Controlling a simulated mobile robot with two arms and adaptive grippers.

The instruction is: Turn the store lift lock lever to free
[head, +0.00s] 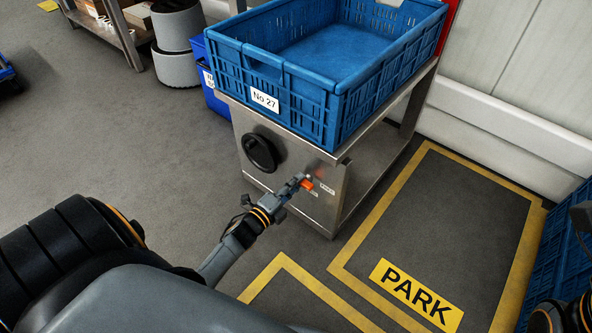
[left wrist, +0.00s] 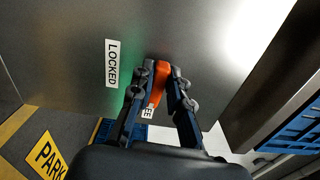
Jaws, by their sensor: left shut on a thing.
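The orange lock lever (head: 307,184) is on the steel end panel (head: 290,160) of the store lift, below the blue crate. My left gripper (head: 302,182) is shut on it. In the left wrist view the lever (left wrist: 161,76) sits between the two fingertips (left wrist: 160,78). A LOCKED label (left wrist: 112,63) is on the panel left of the lever. A second label (left wrist: 149,112), with only "EE" readable, is partly hidden behind the fingers, below the lever. The fingers hide part of the lever, so its exact angle is unclear.
A blue crate (head: 262,76) marked No 27 stands on the lift. A black round handle (head: 259,152) is left of the lever. A yellow-outlined PARK bay (head: 418,290) lies right of the lift. Blue crates (head: 555,245) stand at the right edge.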

